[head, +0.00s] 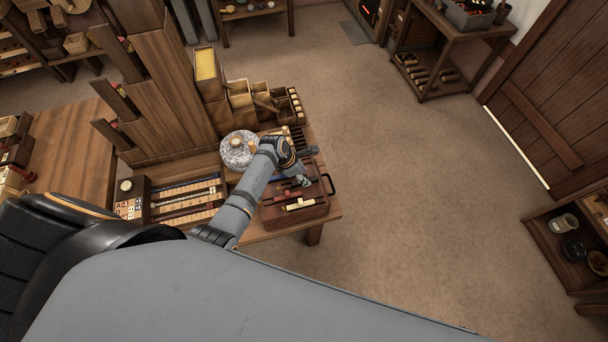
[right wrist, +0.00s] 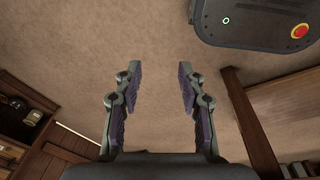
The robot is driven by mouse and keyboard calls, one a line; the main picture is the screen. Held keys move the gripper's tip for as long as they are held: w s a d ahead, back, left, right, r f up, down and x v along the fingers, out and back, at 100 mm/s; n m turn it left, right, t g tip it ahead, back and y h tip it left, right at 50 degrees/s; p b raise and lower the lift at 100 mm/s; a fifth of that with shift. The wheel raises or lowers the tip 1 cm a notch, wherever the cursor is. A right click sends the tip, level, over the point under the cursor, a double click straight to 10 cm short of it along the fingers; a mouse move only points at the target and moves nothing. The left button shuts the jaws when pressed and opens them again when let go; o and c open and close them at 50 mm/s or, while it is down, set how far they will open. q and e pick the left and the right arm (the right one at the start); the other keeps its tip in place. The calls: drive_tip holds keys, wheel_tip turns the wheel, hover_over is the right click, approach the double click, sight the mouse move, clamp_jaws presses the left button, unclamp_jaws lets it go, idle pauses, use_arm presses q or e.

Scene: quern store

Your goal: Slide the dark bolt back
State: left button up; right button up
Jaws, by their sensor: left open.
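A reddish-brown wooden box (head: 312,210) with a dark handle on its right side sits at the table's front right corner. On its top lie a red piece (head: 287,195) and a cream bolt-like piece (head: 300,204). A dark bolt cannot be made out clearly; my arm and gripper cover part of the box top. My left gripper (head: 303,180) is open, low over the box; whether it touches anything cannot be told. In the right wrist view my right gripper (right wrist: 160,68) is open and empty, with bare floor beyond its fingers.
A speckled round quern stone (head: 238,150) stands left of my left forearm. A tray of coloured strips (head: 187,198) lies further left. Tall stepped wooden boards (head: 160,90) rise behind. Open floor (head: 420,200) lies right of the table, with a plank door (head: 555,105) beyond.

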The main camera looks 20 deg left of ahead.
use_arm(q)
drive_tip(key=shift+d+f, duration=0.1)
drive_tip(key=shift+f, duration=0.15)
drive_tip(key=shift+s, duration=0.2)
drive_tip(key=shift+c, duration=4.5)
clamp_jaws()
use_arm(e)
drive_tip(key=shift+s, duration=0.7)
